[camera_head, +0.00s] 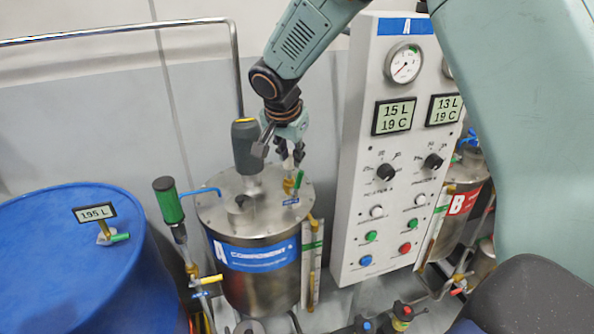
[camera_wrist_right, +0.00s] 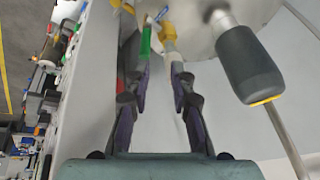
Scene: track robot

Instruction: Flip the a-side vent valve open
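The A-side tank (camera_head: 215,212) is a steel vessel with a blue "COMPONENT A" label. On the right of its lid stands a small brass valve (camera_head: 289,186) with a green lever (camera_head: 299,179). In the right wrist view the brass valve (camera_wrist_right: 168,32) and its green lever (camera_wrist_right: 146,41) lie just beyond the fingertips. My right gripper (camera_head: 283,158) hangs above the valve, pointing down. Its two fingers (camera_wrist_right: 160,75) are apart, with nothing clearly held between them. Contact with the lever cannot be told. My left gripper is not in view.
A grey-handled agitator motor (camera_head: 246,147) stands on the lid beside my right gripper; it also shows in the right wrist view (camera_wrist_right: 248,65). The control panel (camera_head: 350,190) stands to the right. A blue drum (camera_head: 60,240) and a green-handled device (camera_head: 168,200) are left.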

